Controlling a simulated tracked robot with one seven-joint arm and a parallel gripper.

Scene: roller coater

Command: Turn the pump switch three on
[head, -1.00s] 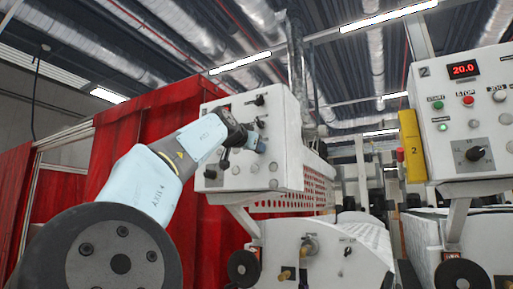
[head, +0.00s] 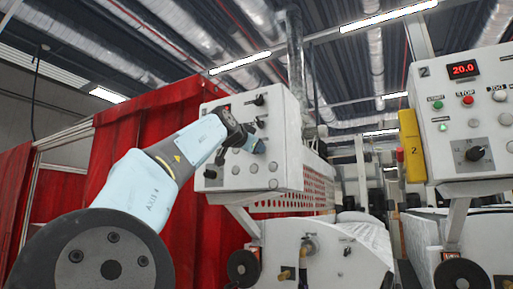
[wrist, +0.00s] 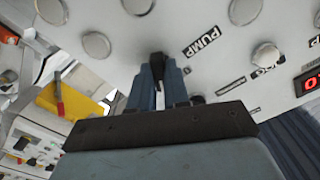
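The white control box (head: 285,130) carries several knobs and buttons. In the wrist view, a black switch handle (wrist: 157,62) stands on its panel near a label reading PUMP (wrist: 203,42). My gripper (head: 258,146) is at the right part of the box's front face. In the wrist view, the two blue fingers of my gripper (wrist: 158,88) lie close on both sides of the black handle, with no clear gap. The fingers hide the handle's base, and I cannot read a switch number.
Black knobs (head: 259,100) and grey round buttons (head: 254,168) sit close around my gripper. A second control panel (head: 465,110) with a red 20.0 display stands at the right. A red curtain (head: 120,140) hangs behind my arm. A yellow box (head: 412,146) is beside the right panel.

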